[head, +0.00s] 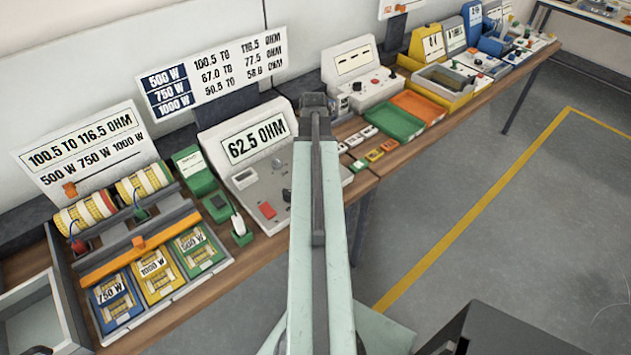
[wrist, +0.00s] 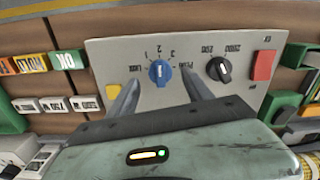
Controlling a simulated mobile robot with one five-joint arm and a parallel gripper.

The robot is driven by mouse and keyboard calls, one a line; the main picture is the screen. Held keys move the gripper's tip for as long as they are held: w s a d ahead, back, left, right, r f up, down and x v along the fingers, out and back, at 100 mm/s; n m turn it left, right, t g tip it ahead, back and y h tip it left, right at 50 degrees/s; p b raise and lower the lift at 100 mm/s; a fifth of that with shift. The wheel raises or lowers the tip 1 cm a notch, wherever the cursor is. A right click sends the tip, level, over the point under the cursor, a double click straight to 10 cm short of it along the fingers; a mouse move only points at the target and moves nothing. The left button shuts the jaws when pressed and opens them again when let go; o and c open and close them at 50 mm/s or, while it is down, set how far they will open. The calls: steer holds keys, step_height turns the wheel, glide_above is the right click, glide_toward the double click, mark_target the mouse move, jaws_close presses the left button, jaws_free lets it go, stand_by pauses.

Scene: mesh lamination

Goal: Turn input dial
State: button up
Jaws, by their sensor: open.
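The meter (head: 248,180) with a sloped screen reading 62.5 OHM stands on the bench in the head view. My arm covers its right side. In the wrist view its grey panel (wrist: 120,55) appears upside down. A blue dial (wrist: 159,72) has a white mark, with 1, 2 and 3 printed around its upper side. A black dial (wrist: 219,69) sits to its right. My gripper (wrist: 160,79) is open, with one finger on each side of the blue dial. I cannot tell whether the fingers touch it. The fingertips are hidden in the head view.
A red button (wrist: 264,65) is on the panel, right of the black dial. Small labelled blocks (wrist: 55,104) lie left of the panel. In the head view, green (head: 388,122) and orange (head: 418,106) trays stand right of the meter.

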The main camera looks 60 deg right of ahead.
step_height(320, 180, down, 4)
steer(key=shift+r+b, duration=0.1)
steer(key=shift+b, duration=1.05)
steer(key=shift+r, duration=0.15)
steer(key=c, duration=1.2)
steer(key=shift+d, duration=0.3)
jaws_close()
steer(key=shift+a, duration=0.25)
